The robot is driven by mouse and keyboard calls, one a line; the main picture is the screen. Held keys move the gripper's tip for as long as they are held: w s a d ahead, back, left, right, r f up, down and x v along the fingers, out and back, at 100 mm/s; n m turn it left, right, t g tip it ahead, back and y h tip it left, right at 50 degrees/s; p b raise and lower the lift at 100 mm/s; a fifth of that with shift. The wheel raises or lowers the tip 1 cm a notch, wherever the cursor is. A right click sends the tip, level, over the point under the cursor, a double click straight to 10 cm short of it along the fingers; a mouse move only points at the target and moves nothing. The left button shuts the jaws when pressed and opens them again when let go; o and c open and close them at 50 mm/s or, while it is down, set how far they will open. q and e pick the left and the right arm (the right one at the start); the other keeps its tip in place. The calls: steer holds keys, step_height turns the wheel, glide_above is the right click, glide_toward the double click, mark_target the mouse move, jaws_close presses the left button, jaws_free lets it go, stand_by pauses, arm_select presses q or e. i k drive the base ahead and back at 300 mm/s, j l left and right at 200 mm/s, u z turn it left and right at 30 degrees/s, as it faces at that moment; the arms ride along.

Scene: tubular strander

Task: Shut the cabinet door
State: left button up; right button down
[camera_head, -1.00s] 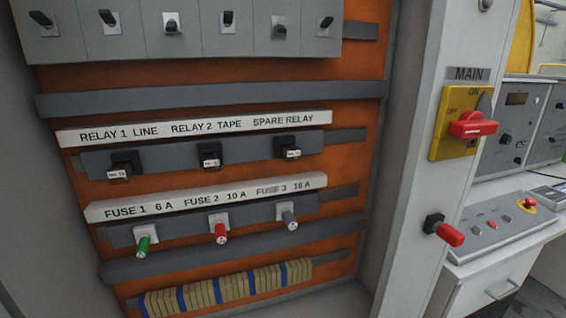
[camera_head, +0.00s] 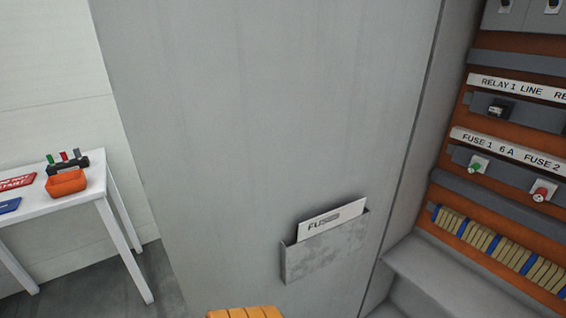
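The cabinet door (camera_head: 260,130) is a tall grey panel standing open to the left of the cabinet. Its inner face shows, with a metal pocket (camera_head: 325,252) holding a white card (camera_head: 332,218) whose lettering begins "FU". The cabinet interior (camera_head: 455,198) is exposed at the right, with an orange back panel, relays and fuses. An orange ridged piece shows at the bottom edge below the door; I cannot tell what it is. Neither of my grippers can be made out.
A white table (camera_head: 95,187) stands left of the door, with an orange bin (camera_head: 66,183), a dark rack (camera_head: 70,163) with coloured pieces, a red sign (camera_head: 14,183) and a blue item (camera_head: 8,206). Grey floor shows between table and door.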

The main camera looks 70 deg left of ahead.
mark_target(245, 123)
steer(key=k+j, duration=0.15)
steer(key=k, duration=0.25)
steer(key=k+j, duration=0.2)
steer(key=k, duration=0.2)
steer(key=k+j, duration=0.15)
steer(key=k, duration=0.25)
steer(key=j, duration=0.95)
steer(key=i+j, duration=0.15)
steer(key=j, duration=0.85)
steer(key=k+u, duration=0.05)
